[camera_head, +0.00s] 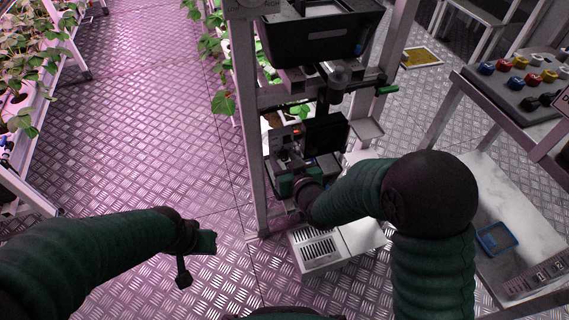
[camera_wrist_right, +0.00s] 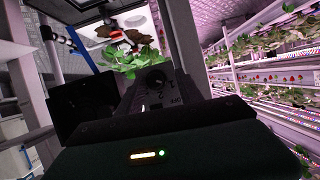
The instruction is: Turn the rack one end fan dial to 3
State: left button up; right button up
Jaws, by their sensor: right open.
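The fan dial (camera_wrist_right: 155,79) is a dark round knob on a grey panel on the rack end. Marks that look like 1, 2 and OFF show beside it in the right wrist view; its pointer is too small to read. In the head view the grey control box (camera_head: 284,138) has a small red light. My right gripper (camera_head: 294,160) is open just in front of this box, and its body hides the lower part of the panel in the wrist view. I cannot tell whether it touches the dial. My left gripper (camera_head: 195,262) hangs over the floor, away from the rack; its opening is unclear.
A white vented unit (camera_head: 318,250) stands below. A table with coloured knobs (camera_head: 519,78) is at the right. Plant racks line the left; the floor between is clear.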

jog(key=shift+d, duration=0.55)
jog(key=shift+c, duration=0.5)
jog(key=shift+a, duration=0.3)
grip_shut()
pick_arm(q)
jog(key=shift+d+r, duration=0.1)
jog(key=shift+d, duration=0.25)
pick_arm(e)
jog(key=shift+d, duration=0.1)
